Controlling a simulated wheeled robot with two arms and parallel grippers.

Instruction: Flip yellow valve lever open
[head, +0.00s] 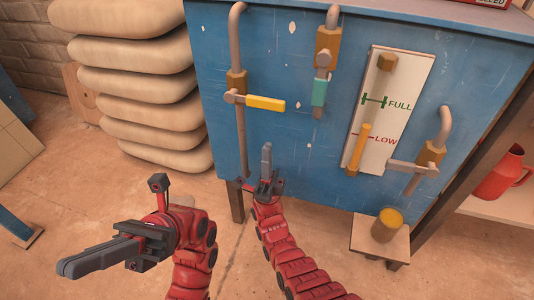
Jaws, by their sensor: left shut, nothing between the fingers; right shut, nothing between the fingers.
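The yellow valve lever (265,103) sticks out to the right, about level, from a brass valve on a grey pipe (239,130) on the blue panel. My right gripper (267,150) is shut and empty, pointing up in front of the panel below the yellow lever, apart from it. My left gripper (64,269) is shut and empty at the lower left, pointing left, well away from the panel.
A teal lever (319,92) hangs down to the right of the yellow one. Stacked sacks (140,85) are at left. The front floor is clear.

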